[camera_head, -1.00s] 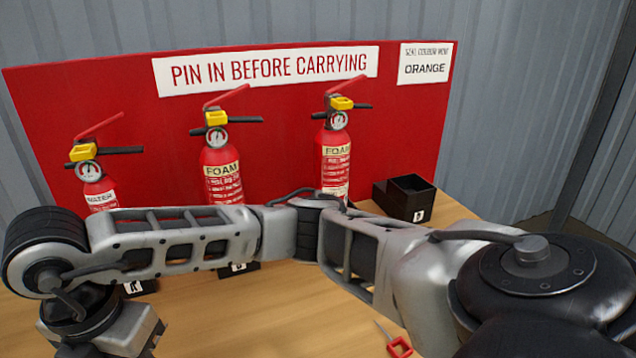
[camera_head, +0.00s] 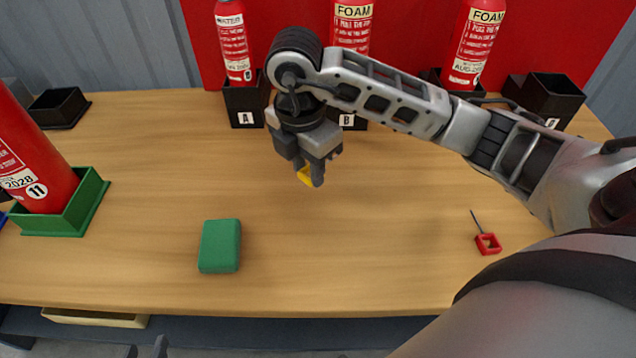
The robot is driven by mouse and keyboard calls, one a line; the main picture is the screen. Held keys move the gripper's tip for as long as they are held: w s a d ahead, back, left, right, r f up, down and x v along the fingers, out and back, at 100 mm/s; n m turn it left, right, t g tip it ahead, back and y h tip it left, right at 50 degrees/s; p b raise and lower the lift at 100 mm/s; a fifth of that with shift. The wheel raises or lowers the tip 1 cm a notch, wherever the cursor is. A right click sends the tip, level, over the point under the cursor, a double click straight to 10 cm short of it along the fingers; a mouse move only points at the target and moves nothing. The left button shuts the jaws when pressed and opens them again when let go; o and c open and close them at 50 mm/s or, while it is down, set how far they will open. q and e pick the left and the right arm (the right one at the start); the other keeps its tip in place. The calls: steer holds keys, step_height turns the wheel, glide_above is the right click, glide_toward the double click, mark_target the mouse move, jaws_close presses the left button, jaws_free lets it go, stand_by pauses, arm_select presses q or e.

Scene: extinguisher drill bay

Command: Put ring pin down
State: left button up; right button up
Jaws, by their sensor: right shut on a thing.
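My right gripper (camera_head: 312,174) hangs over the middle of the table, pointing down. It is shut on a yellow ring pin (camera_head: 303,175), of which only a small part shows between and beside the fingers. The pin's shaft is hidden. The pin seems to be a little above the wooden table (camera_head: 370,230), but I cannot tell the exact gap. Two dark tips of my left gripper (camera_head: 146,349) show at the bottom edge, apart, with nothing seen between them. A red ring pin (camera_head: 487,243) lies on the table at the right.
A green block (camera_head: 220,246) lies at the front left. A red extinguisher (camera_head: 30,160) stands in a green holder (camera_head: 82,212) at the left. Several extinguishers stand in black holders (camera_head: 243,104) at the back. An empty black box (camera_head: 60,108) is back left. The table's middle is bare.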

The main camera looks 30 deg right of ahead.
mark_target(317, 193)
steer(key=shift+w+d+f, duration=0.15)
steer(key=shift+d+f, duration=0.7)
steer(key=shift+f, duration=0.1)
steer(key=shift+d+f, duration=0.2)
steer(key=shift+f, duration=1.55)
steer(key=shift+f, duration=0.2)
steer(key=o, duration=1.1)
steer(key=r, duration=0.4)
steer(key=r+p, duration=0.1)
steer(key=r, duration=0.3)
steer(key=a+r, duration=0.1)
steer(key=r, duration=0.3)
steer(key=shift+r+p, duration=0.25)
steer(key=shift+p, duration=0.15)
